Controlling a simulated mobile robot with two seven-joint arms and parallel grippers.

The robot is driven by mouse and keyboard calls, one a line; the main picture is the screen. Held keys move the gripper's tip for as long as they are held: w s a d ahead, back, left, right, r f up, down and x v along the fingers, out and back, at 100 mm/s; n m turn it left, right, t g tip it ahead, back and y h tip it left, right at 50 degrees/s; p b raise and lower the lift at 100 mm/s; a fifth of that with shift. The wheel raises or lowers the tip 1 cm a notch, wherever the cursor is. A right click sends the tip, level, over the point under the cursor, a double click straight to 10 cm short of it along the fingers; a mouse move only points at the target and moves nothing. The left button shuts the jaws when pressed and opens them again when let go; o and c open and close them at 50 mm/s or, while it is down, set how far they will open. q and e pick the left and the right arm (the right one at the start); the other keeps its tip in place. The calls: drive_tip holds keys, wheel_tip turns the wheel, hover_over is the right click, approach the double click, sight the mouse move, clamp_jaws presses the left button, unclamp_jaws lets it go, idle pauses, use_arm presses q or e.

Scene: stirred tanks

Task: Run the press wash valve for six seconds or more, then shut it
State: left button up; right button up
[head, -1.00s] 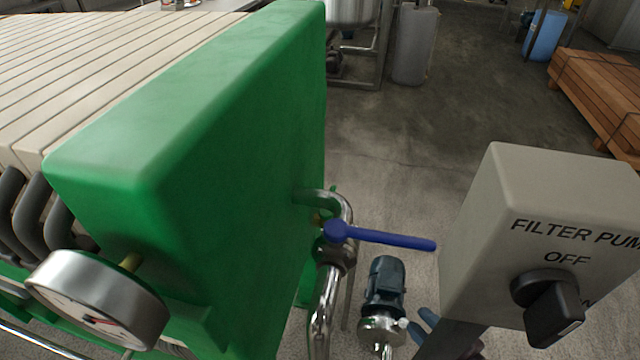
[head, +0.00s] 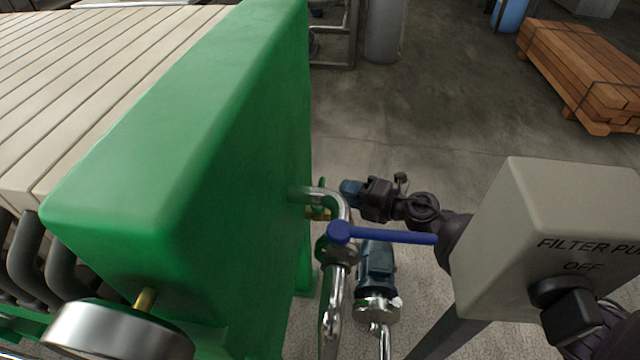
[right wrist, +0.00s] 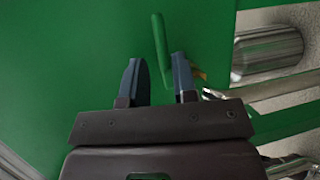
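A small brass valve (head: 318,213) sits by the green press end, behind the bent steel pipe. In the right wrist view a green lever (right wrist: 161,48) stands against the green press, with a bit of brass (right wrist: 200,74) beside it. My right gripper (head: 350,190) is just right of the pipe bend in the head view. In the wrist view its blue fingers (right wrist: 157,70) are apart, with the lever's lower end between or just beyond them; contact cannot be told. A blue-handled valve (head: 385,236) on the nearer pipe has its handle pointing right. My left gripper is not in view.
The green press end (head: 200,150) fills the left. A grey filter pump switch box (head: 540,215) stands right, in front of my right arm. A pressure gauge (head: 120,330) is at lower left, a pump motor (head: 377,270) below the blue handle. Open floor lies behind.

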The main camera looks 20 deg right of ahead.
sight(321, 183)
drive_tip(key=shift+b+x, duration=0.7)
drive_tip(key=shift+x, duration=3.15)
clamp_jaws()
